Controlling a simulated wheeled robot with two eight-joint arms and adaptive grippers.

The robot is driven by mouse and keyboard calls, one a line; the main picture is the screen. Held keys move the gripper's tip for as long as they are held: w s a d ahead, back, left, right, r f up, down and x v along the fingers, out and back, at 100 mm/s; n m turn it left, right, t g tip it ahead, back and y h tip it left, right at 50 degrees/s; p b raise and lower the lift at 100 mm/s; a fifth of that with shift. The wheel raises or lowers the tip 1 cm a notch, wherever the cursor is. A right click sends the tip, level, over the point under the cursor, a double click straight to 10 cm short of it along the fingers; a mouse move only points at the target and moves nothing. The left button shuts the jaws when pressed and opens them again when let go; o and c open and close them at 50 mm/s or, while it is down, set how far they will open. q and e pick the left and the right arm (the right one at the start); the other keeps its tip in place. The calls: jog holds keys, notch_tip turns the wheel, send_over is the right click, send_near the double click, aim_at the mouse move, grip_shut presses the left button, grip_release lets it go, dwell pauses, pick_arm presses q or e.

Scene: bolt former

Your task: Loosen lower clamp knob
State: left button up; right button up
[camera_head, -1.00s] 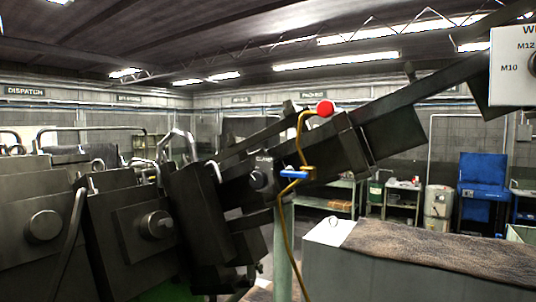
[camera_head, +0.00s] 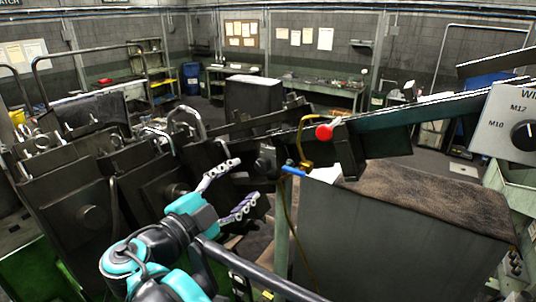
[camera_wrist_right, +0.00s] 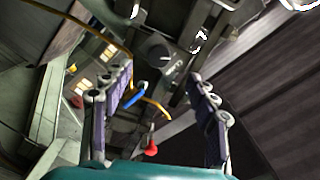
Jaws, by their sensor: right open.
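A dark round clamp knob (camera_head: 265,161) sits on the machine's sloping dark arm, near the middle of the head view. In the right wrist view this knob (camera_wrist_right: 158,50) shows beside a small "CLAMP" label, ahead of the gap between my fingers. My right gripper (camera_head: 245,181) is open and empty, its fingers pointing toward the knob from the lower left. The wrist view shows both fingers of the right gripper (camera_wrist_right: 160,80) well apart, with the knob beyond the tips and not touched. My left gripper is not in view.
Beside the knob are a blue lever (camera_head: 293,171), a yellow bent tube (camera_head: 305,150) and a red ball (camera_head: 324,132). A selector panel (camera_head: 508,118) stands at the right. Dark machine housings crowd the left. A grey cabinet with a brown cover (camera_head: 425,195) is at the right.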

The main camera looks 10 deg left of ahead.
aim_at(261, 167)
jog(key=shift+n, duration=0.4)
jog(key=x, duration=0.7)
jog(key=shift+w+f, duration=0.15)
jog(key=shift+w, duration=0.2)
jog(key=shift+n, duration=0.9)
jog(key=n, duration=0.4)
jog(key=shift+s+n, duration=0.25)
jog(key=shift+n, duration=0.15)
jog(key=n, duration=0.3)
jog(key=shift+w, duration=0.15)
jog(key=shift+n, duration=0.3)
